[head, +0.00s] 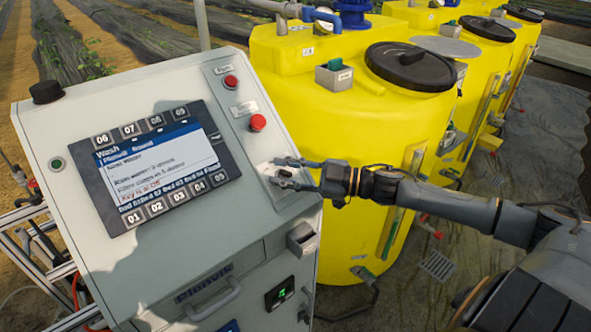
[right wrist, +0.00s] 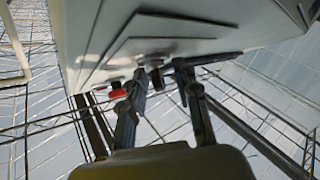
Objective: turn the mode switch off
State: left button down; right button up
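The grey control cabinet (head: 235,235) stands at the left in the head view, with a narrow light strip on its sloped top. My right gripper (head: 284,174) reaches in from the right to the lower end of this strip. Its two fingers are apart, close over the panel. The mode switch is mostly hidden by them in the head view. In the right wrist view a small dark knob (right wrist: 157,79), which looks like the switch, shows between the fingertips of the gripper (right wrist: 163,82). I cannot tell whether they touch it. My left gripper is out of view.
Two red buttons (head: 257,123) (head: 231,82) sit higher on the strip. A screen (head: 160,165) with numbered keys is to its left; a red line seems to read "Key is at Off". Yellow tanks (head: 330,115) stand close behind my right arm.

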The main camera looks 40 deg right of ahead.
aim_at(292, 175)
jog(key=shift+v, duration=2)
jog(key=v, duration=0.7)
jog(key=shift+s+d, duration=0.3)
